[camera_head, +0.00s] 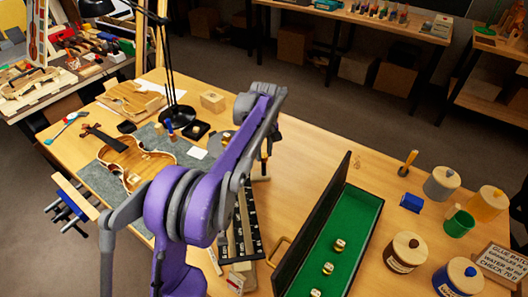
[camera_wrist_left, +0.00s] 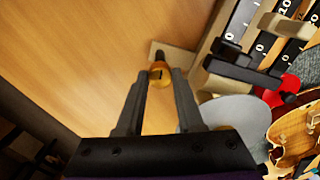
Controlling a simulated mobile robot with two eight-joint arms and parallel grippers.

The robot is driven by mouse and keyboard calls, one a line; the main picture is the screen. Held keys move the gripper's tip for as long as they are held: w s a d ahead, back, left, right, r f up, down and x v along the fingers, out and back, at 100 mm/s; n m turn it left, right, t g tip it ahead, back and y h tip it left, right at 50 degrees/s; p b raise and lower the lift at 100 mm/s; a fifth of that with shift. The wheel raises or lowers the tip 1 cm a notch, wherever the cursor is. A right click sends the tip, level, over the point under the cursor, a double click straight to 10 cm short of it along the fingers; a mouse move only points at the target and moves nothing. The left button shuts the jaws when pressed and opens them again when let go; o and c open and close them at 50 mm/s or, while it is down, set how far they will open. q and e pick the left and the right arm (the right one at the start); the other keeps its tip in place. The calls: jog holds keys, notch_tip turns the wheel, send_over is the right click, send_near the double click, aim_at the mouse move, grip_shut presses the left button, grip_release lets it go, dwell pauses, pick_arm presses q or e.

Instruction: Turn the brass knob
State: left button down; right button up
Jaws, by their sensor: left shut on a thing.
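The brass knob (camera_wrist_left: 160,74) shows in the left wrist view as a small gold piece with a dark mark on it, next to a pale wooden block (camera_wrist_left: 172,56). My left gripper (camera_wrist_left: 159,80) has one dark finger on each side of the knob and is shut on it. In the head view my left gripper (camera_head: 265,156) points down at the bench, right of the violin body (camera_head: 140,160). The purple arm hides part of the bench there, and I cannot make out the knob in that view. My right gripper is not in view.
A long green-lined case (camera_head: 348,235) with small brass pieces lies right of the arm. Jars, including a grey one (camera_head: 441,183), stand at the bench's right. A black lamp (camera_head: 180,115) stands behind the violin. A dark marked strip (camera_wrist_left: 240,20) lies near the knob.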

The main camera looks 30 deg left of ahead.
aim_at(264, 155)
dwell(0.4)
pick_arm(q)
jog(key=c, duration=0.5)
grip_release()
jog(key=shift+c, duration=0.2)
jog(key=shift+r, duration=0.1)
notch_tip(264, 155, up, 11)
jog(key=shift+f+p, duration=0.2)
jog(key=shift+p, duration=0.25)
